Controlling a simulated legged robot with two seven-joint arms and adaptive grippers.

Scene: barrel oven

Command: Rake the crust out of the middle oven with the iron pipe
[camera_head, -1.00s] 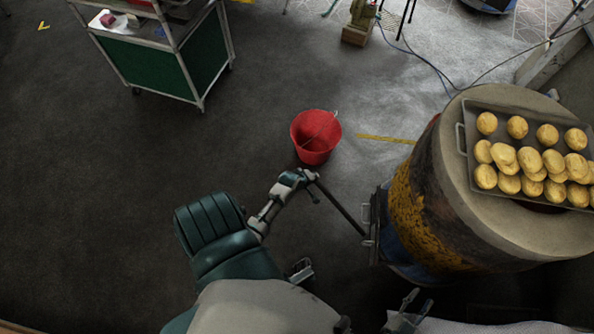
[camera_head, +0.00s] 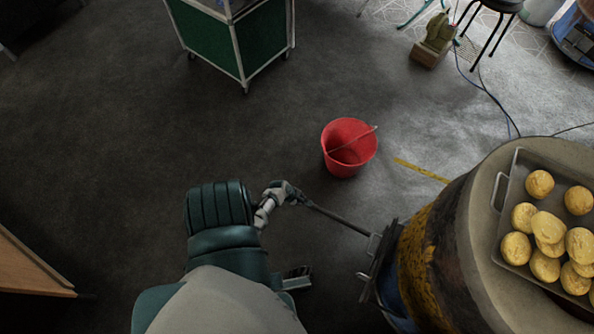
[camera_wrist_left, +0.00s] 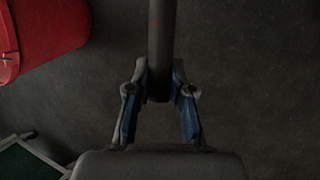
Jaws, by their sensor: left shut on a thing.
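My left gripper (camera_head: 291,195) is shut on the dark iron pipe (camera_head: 340,218). The pipe runs from the gripper to the right, and its far end reaches the side of the barrel oven (camera_head: 448,250) by an open metal door (camera_head: 376,265). In the left wrist view the gripper (camera_wrist_left: 159,80) holds the pipe (camera_wrist_left: 160,35), which points straight ahead. Whether the pipe tip is inside the oven cannot be told. The crust is not visible.
A red bucket (camera_head: 348,147) with a thin rod across it stands on the floor beyond the pipe; it also shows in the wrist view (camera_wrist_left: 45,35). A tray (camera_head: 508,205) of yellow buns rests on the oven. A green cart (camera_head: 235,45) stands at the back.

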